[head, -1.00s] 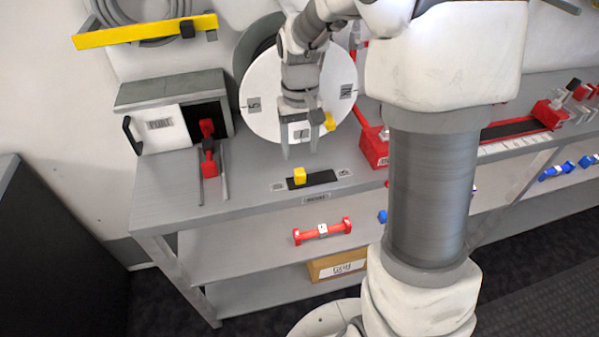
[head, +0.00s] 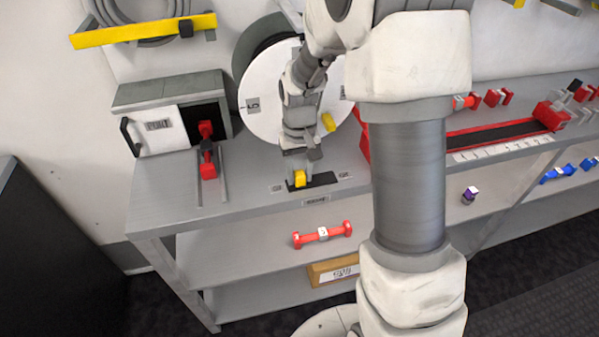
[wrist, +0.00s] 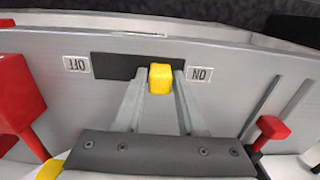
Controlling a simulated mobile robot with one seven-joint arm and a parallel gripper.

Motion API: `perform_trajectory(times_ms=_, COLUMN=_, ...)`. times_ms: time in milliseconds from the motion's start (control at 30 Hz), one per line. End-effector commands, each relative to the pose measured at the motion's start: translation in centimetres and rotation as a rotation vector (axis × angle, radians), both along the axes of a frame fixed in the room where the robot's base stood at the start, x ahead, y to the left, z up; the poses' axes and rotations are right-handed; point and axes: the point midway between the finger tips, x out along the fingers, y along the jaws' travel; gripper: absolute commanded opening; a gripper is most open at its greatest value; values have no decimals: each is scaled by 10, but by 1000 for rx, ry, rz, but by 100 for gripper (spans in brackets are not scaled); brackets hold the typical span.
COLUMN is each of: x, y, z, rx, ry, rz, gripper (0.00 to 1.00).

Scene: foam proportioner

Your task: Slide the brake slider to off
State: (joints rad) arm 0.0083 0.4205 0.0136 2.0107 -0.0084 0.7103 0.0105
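The brake slider is a yellow knob (head: 299,179) on a short black track (head: 324,180) at the table's front edge. In the wrist view the knob (wrist: 160,78) sits at the end of the track (wrist: 112,66) beside the ON label (wrist: 200,74). The OFF label (wrist: 76,64) is at the other end. In the head view the knob is at the track's left end.
A white numbered disc (head: 262,97) stands behind my arm. An open grey box (head: 170,110) with a red handle (head: 208,165) in front is to the left. A red dumbbell-shaped part (head: 322,234) lies on the shelf below.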

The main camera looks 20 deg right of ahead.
Motion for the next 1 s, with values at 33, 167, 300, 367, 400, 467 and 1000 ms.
perform_trajectory(times_ms=33, x=0, y=0, z=0, rx=0, ry=0, rz=0, gripper=28)
perform_trajectory(times_ms=167, x=0, y=0, z=0, rx=0, ry=0, rz=0, gripper=5)
perform_trajectory(times_ms=300, x=0, y=0, z=0, rx=0, ry=0, rz=0, gripper=0)
perform_trajectory(times_ms=367, x=0, y=0, z=0, rx=0, ry=0, rz=0, gripper=0)
perform_trajectory(times_ms=400, x=0, y=0, z=0, rx=0, ry=0, rz=0, gripper=0)
perform_trajectory(times_ms=467, x=0, y=0, z=0, rx=0, ry=0, rz=0, gripper=0)
perform_trajectory(times_ms=1000, x=0, y=0, z=0, rx=0, ry=0, rz=0, gripper=0)
